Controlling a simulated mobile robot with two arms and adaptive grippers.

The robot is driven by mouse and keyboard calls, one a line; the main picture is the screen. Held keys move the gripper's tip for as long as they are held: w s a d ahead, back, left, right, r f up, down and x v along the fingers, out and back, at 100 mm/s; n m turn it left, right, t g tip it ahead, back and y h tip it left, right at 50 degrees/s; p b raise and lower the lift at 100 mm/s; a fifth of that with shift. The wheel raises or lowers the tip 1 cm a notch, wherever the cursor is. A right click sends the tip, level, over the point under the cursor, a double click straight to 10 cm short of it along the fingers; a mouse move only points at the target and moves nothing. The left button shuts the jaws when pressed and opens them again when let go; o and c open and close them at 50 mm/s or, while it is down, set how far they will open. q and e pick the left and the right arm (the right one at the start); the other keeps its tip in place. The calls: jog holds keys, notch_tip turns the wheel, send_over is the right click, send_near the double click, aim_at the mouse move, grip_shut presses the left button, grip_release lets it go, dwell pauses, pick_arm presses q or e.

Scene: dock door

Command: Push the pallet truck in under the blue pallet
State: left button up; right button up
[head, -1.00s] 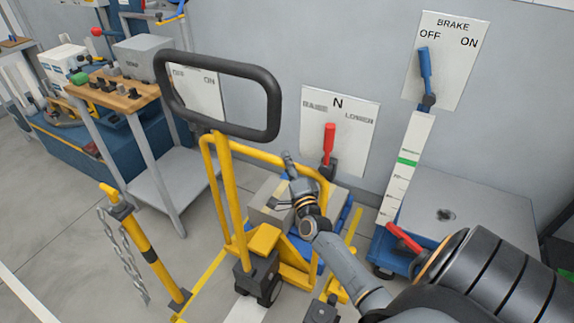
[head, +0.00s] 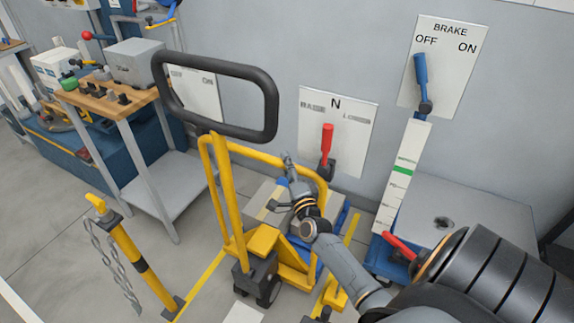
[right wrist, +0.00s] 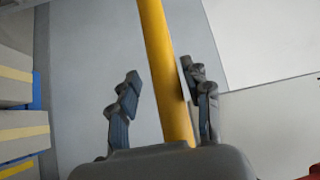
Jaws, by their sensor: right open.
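The yellow pallet truck (head: 228,200) stands upright in the middle of the head view, its black loop handle (head: 270,100) towards me. The blue pallet (head: 345,219) shows in part behind the truck, with a grey-tan load on it. The truck's frame and my right arm hide much of it, and how far the forks reach under it cannot be told. My right gripper (head: 284,185) is open at the truck's yellow frame. In the right wrist view the yellow bar (right wrist: 168,90) passes between the spread fingers (right wrist: 160,85). My left gripper is out of view.
A yellow-black post (head: 135,255) with a chain stands at the left. A wooden-topped bench (head: 110,95) is behind it. Wall panels carry a red lever (head: 327,142) and a blue brake lever (head: 422,80). A grey-topped blue cart (head: 470,215) stands right.

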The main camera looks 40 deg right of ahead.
jog(key=shift+r, duration=0.15)
jog(key=shift+a, duration=0.1)
jog(key=v, duration=1.2)
